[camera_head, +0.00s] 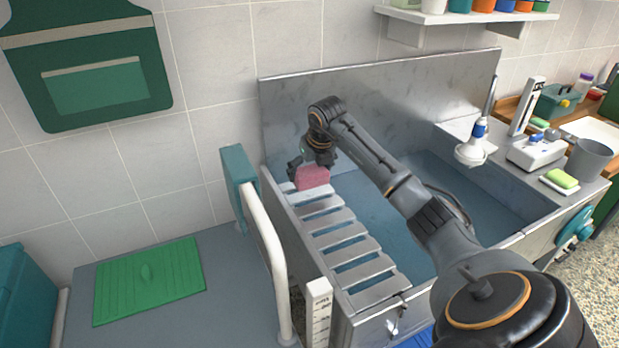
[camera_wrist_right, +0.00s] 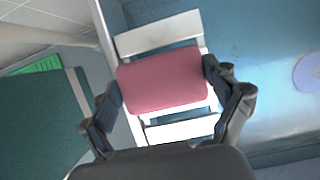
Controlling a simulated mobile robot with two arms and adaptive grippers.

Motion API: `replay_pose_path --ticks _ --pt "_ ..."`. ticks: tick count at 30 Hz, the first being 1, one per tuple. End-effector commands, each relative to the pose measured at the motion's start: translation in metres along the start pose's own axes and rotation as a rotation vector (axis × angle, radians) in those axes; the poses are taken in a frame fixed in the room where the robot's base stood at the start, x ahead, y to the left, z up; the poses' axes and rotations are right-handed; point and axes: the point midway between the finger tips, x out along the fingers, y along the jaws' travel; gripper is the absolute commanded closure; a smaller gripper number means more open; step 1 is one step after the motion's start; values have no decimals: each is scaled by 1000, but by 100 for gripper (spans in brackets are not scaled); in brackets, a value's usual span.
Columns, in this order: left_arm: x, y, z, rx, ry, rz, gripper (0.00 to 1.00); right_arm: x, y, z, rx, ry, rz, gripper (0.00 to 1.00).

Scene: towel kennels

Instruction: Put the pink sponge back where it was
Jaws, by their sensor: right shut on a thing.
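The pink sponge (camera_head: 313,177) is at the far end of the slatted rack (camera_head: 345,237) on the left side of the metal tub. My right gripper (camera_head: 308,170) is shut on the sponge, with its fingers on either side. In the right wrist view the sponge (camera_wrist_right: 164,79) lies between the two fingers (camera_wrist_right: 165,98), over white slats (camera_wrist_right: 158,33). I cannot tell whether the sponge touches the slats. My left gripper does not show.
The tub (camera_head: 375,213) has a metal back wall (camera_head: 380,105). A white rail with a teal pad (camera_head: 239,172) stands left of the rack. A shower head (camera_head: 474,152) and a green sponge (camera_head: 562,178) are at the right. A green mat (camera_head: 150,281) lies lower left.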

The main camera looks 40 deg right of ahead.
Motion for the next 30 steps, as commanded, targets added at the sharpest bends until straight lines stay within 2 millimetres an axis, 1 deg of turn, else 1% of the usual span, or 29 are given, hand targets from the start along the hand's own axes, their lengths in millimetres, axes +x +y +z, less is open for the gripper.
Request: replay_pose_path --ticks 6,12,23,24,25,26,30 --pt "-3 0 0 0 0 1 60 14 -2 4 1 1 1 41" --pt "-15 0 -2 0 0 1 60 38 -2 -8 0 3 2 41" --pt "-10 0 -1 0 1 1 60 45 -3 -10 -1 -1 -1 41" --pt "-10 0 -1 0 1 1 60 45 -3 -10 -1 -1 -1 10" --pt "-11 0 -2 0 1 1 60 44 -3 -9 -1 -1 0 3" --pt "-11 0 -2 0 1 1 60 44 -3 -9 -1 -1 0 0" --pt "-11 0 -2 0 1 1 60 44 -2 -9 -1 -1 0 0"
